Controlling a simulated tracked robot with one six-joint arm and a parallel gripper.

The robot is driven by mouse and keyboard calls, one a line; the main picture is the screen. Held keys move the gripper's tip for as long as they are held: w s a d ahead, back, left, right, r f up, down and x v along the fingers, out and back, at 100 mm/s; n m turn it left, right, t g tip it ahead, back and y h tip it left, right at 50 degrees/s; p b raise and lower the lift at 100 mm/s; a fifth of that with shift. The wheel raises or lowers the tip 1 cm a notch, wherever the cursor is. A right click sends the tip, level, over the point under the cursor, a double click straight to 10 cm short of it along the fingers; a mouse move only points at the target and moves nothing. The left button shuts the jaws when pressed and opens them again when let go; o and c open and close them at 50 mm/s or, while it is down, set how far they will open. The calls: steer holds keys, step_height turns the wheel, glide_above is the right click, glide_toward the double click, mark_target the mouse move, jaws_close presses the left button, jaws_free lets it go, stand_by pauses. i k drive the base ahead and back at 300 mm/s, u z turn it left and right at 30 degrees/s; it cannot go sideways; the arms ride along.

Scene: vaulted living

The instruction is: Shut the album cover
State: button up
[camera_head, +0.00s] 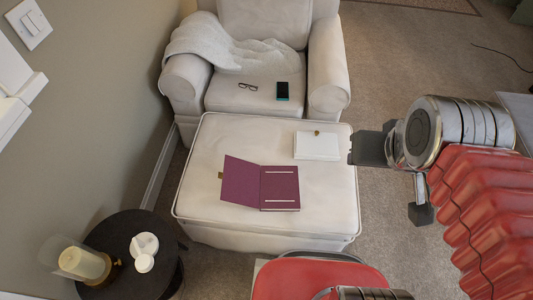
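The album (279,187) is a purple book lying open on the white ottoman. Its cover (240,181) is spread to the left and looks slightly raised, with a small gold tab at its left edge. The right side is a purple page with two pale strips. My gripper (372,148) is a dark grey shape at the ottoman's right edge, right of the album and apart from it. Its fingers cannot be made out clearly, and nothing shows held in it.
A white box (318,146) with a gold clasp sits on the ottoman (205,150) between album and gripper. Behind is an armchair (265,25) with a blanket, glasses (248,87) and phone (283,91). A dark side table (125,225) with a lamp (85,264) stands front left.

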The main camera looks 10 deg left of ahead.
mark_target(241, 178)
steer(key=u, duration=0.2)
steer(key=k, duration=0.45)
steer(key=u, duration=0.5)
steer(key=k, duration=0.85)
steer(key=u, duration=0.55)
steer(key=i, duration=0.7)
steer(key=u, duration=1)
steer(key=i, duration=0.75)
steer(key=u, duration=0.45)
